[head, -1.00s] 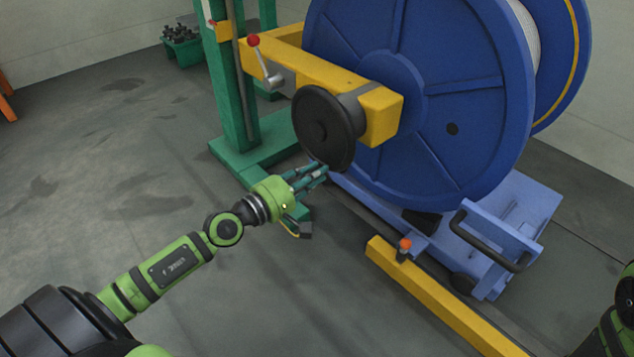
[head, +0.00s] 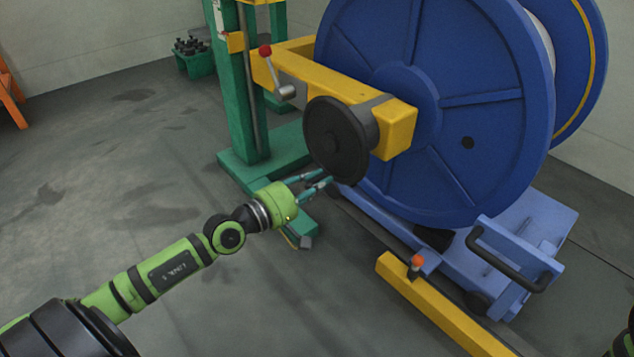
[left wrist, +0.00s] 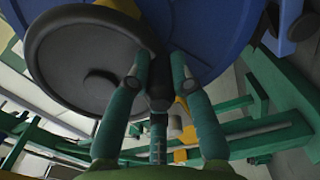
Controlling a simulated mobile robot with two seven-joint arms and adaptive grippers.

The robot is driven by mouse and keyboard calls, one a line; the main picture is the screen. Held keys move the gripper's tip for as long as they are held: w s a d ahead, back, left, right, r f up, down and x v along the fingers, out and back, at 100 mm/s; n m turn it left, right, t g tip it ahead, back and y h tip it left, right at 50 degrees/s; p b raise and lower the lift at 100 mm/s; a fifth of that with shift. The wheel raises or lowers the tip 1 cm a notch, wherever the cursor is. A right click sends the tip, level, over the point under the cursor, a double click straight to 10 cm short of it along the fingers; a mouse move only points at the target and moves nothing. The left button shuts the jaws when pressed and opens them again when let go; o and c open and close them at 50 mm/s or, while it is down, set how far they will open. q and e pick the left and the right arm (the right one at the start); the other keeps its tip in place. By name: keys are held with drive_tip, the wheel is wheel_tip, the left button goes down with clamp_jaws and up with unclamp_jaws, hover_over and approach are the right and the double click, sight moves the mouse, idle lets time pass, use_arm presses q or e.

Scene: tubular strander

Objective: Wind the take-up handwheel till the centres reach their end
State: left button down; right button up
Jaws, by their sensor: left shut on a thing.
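The take-up handwheel (head: 335,140) is a dark round disc on the outer end of the yellow arm (head: 335,80). It shows from close by in the left wrist view (left wrist: 85,60). My left gripper (head: 322,182) is at the wheel's lower edge, its fingers shut on a dark grip (left wrist: 159,92) beside the rim, which is mostly hidden between them. The large blue reel (head: 490,140) stands behind the wheel with its hub at the yellow arm's end. The centres are hidden behind the arm and the reel's flange. My right gripper is out of view.
A lever with a red knob (head: 265,51) sits on the yellow arm by the green post (head: 246,110). A blue cradle with a black handle (head: 510,262) and a yellow rail (head: 440,305) lie at lower right.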

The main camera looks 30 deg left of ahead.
use_arm(q)
drive_tip(key=shift+w+a+r, duration=0.1)
drive_tip(key=shift+a+r, duration=0.05)
drive_tip(key=shift+a, duration=0.25)
drive_tip(key=c, duration=1.1)
unclamp_jaws()
drive_tip(key=shift+d, duration=0.1)
drive_tip(key=shift+s+f, duration=0.2)
drive_tip(key=shift+s, duration=0.4)
drive_tip(key=v, duration=1.1)
drive_tip(key=shift+w+r, duration=0.1)
drive_tip(key=shift+r, duration=0.05)
